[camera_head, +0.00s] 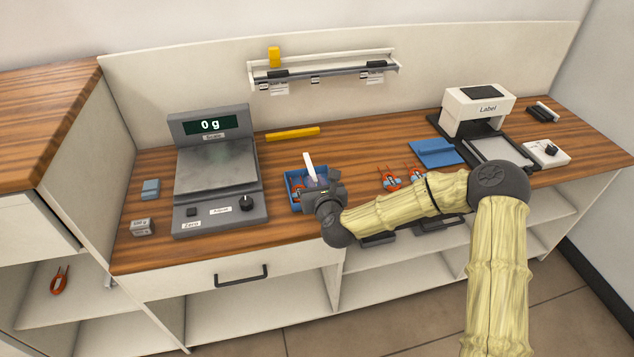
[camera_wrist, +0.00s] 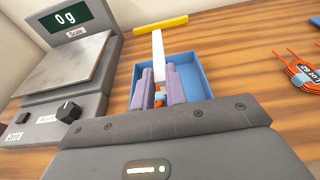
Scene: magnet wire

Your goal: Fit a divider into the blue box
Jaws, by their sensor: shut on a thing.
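The blue box (camera_head: 291,179) stands on the wooden counter just right of the scale; its right inner side and rim show in the wrist view (camera_wrist: 194,78). A thin white divider (camera_head: 309,166) stands up out of the box area, and its white strip shows in the wrist view (camera_wrist: 158,52). My gripper (camera_wrist: 159,76) has its purple fingers shut on the divider, over the box. Small orange and blue items lie low in the box between and beside the fingers. The divider's lower edge is hidden, so I cannot tell whether it touches the box floor.
The scale (camera_head: 216,168) reads 0 g close left of the box. A yellow bar (camera_head: 292,133) lies behind it. Orange wire bundles (camera_head: 390,179), a blue folded piece (camera_head: 435,152) and a label printer (camera_head: 478,110) are to the right. A wall rail (camera_head: 325,71) hangs above.

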